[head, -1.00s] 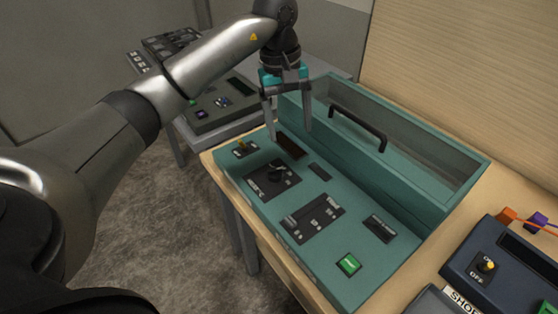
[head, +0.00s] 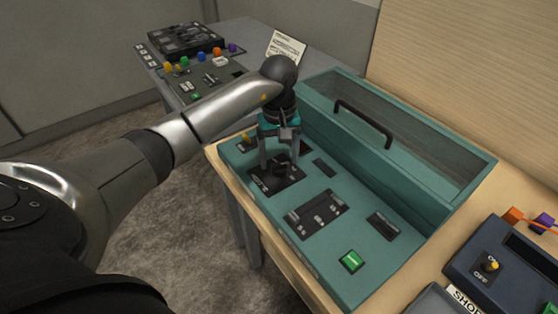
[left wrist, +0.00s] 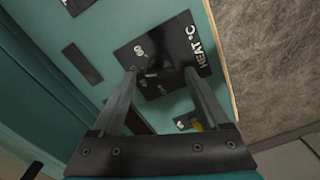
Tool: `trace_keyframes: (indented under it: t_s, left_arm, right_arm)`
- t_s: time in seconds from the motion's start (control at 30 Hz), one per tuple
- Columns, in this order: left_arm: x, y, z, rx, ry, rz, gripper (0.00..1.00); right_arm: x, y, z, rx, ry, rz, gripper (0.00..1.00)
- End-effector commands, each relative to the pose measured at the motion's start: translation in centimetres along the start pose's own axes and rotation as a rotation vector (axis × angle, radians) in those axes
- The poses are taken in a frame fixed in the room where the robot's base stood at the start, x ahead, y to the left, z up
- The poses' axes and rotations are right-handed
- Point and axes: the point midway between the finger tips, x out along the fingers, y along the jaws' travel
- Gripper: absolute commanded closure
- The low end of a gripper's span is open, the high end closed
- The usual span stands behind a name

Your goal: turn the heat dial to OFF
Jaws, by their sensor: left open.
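The teal console (head: 335,245) stands on a wooden table. Its heat dial (head: 281,169) is a dark knob on a black plate near the console's left end. In the left wrist view the plate (left wrist: 178,42) reads "HEAT °C" and the dark knob (left wrist: 158,70) shows between the fingers. The knob's pointer setting is too dark to tell. My left gripper (head: 279,163) is open and points down over the dial, a finger on each side; it also shows in the left wrist view (left wrist: 161,74). I cannot tell whether the fingers touch the knob. My right gripper is not in view.
A yellow-tipped toggle switch (head: 246,139) is close to the dial. A slider panel (head: 315,214) and a green switch (head: 351,261) lie nearer. A clear-lidded compartment with a black handle (head: 363,122) rises behind. A dark blue console (head: 500,265) stands at right.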

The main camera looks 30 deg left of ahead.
Motion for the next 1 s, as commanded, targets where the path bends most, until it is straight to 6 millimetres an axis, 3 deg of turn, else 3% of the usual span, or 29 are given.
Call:
trace_keyframes:
  t_s: [0.2, 0.47, 1.0]
  left_arm:
    - [1.6, 0.0, 0.0, -0.001, 0.0, 0.0, 0.22]
    - [1.8, 0.0, 0.0, 0.0, 0.0, 0.0, 0.22]
    - [1.7, 0.0, 0.0, 0.0, 0.0, 0.0, 0.8]
  right_arm:
    - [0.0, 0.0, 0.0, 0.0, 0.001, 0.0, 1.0]
    - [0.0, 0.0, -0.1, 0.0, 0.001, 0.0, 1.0]
    - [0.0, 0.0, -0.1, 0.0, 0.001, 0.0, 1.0]
